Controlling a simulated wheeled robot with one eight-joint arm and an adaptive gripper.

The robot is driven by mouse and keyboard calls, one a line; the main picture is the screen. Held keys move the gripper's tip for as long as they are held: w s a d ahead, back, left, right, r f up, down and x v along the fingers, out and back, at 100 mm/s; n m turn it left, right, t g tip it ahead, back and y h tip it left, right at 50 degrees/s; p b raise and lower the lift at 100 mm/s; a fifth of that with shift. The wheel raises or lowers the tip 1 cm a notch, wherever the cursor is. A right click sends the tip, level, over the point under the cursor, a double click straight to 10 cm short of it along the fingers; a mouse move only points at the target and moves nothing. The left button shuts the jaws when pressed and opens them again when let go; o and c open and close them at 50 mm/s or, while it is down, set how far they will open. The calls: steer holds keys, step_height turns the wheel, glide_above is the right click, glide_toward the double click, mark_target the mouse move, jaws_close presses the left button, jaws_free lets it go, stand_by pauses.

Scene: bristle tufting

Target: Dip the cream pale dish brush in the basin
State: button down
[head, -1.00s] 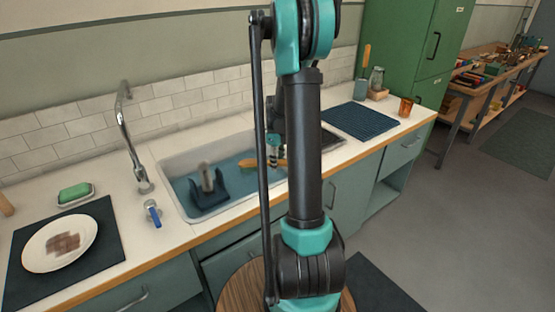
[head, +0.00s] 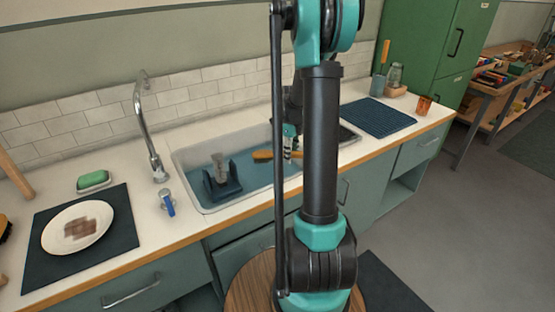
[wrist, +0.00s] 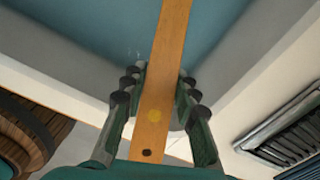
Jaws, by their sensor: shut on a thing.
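My gripper (wrist: 160,85) is shut on the wooden handle of a dish brush (wrist: 165,60), with one row of finger pads on each side. The handle has a yellow dot and a dark hole near its end. In the head view my gripper (head: 289,146) is over the right part of the basin (head: 205,208), and the tan brush (head: 263,155) points left from it. I cannot make out the bristles or their colour, nor whether they touch the blue basin floor or water. The wrist view shows the handle reaching over the blue area.
A dark blue holder with a grey upright piece (head: 222,182) stands in the basin's left half. A tap (head: 148,130) rises behind it. A plate (head: 76,227) on a dark mat, green soap (head: 93,180) and a blue-handled valve (head: 167,203) are left. A ribbed mat (head: 378,117) lies right.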

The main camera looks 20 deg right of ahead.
step_height(320, 180, up, 14)
steer(key=shift+r, duration=0.15)
stand_by(1.4)
stand_by(1.9)
steer(key=shift+r, duration=2)
